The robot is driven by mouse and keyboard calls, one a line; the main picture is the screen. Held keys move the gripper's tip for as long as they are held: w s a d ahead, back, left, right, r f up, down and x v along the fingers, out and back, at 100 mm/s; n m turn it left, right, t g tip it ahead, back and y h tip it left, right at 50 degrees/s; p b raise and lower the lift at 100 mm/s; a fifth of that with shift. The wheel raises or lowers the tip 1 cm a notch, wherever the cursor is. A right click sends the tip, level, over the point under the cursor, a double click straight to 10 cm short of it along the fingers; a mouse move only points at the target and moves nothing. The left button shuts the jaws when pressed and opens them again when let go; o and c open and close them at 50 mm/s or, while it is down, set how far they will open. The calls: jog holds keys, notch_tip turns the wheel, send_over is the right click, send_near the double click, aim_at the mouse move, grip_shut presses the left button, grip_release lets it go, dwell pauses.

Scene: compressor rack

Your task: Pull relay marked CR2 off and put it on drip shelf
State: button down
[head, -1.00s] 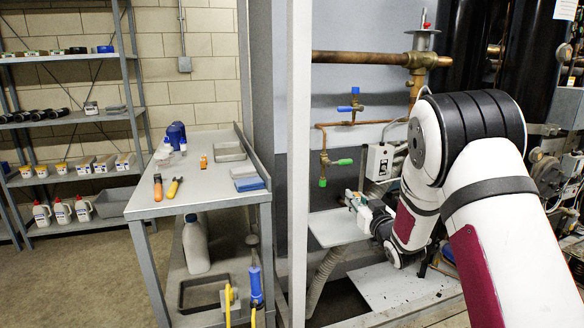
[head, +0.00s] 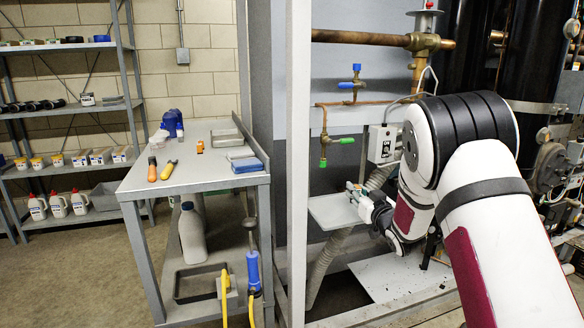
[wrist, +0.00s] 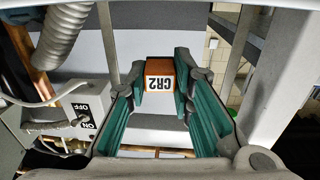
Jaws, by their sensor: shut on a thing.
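The relay marked CR2 (wrist: 160,76) is a small orange block with a white label. In the wrist view it sits between the teal-padded fingertips of my gripper (wrist: 160,84), which is shut on it. The label reads upside down there. In the head view my gripper (head: 357,191) is over or just above the drip shelf (head: 329,211), a pale flat plate behind the white post. The relay is too small to make out in the head view. I cannot tell whether it touches the shelf.
A grey switch box (head: 382,145) with an ON label is on the wall above my gripper; it also shows in the wrist view (wrist: 62,112). A ribbed hose (head: 326,266) runs below the shelf. A white post (head: 299,130) stands left of it. Copper pipes are above.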

jog(key=shift+f, duration=0.45)
jog(key=c, duration=1.3)
grip_release()
jog(key=shift+s, duration=0.1)
jog(key=v, duration=1.2)
